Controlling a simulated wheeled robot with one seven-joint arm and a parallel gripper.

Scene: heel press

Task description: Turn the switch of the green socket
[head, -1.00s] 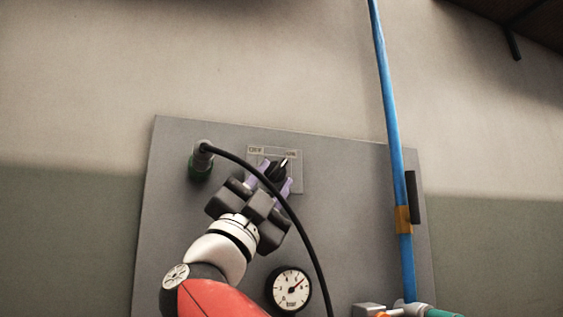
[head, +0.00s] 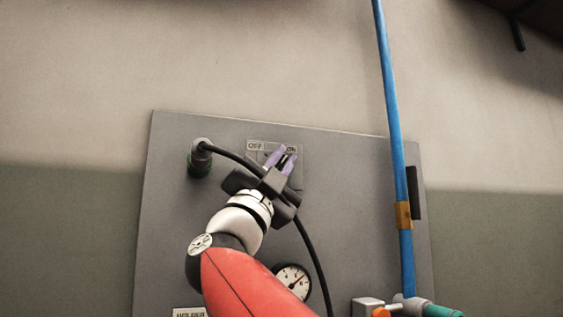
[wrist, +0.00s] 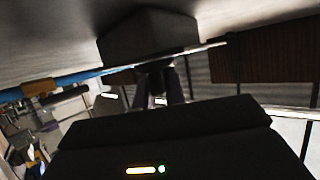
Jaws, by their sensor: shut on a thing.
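The green socket (head: 199,164) is on the upper left of the grey panel, with a black cable plugged into it. To its right is the switch plate (head: 254,146), marked OFF at its left and ON at its right. The black switch knob (head: 290,157) is mostly hidden by my gripper. My gripper (head: 281,157) has its purple fingers shut on the knob, on the ON side of the plate in the picture. In the wrist view the fingers (wrist: 159,90) reach up to a dark shape, too dim to tell in detail.
A gauge (head: 292,278) is partly behind my arm. A blue pipe (head: 392,120) runs down at right to a valve (head: 411,304). The wall above is clear.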

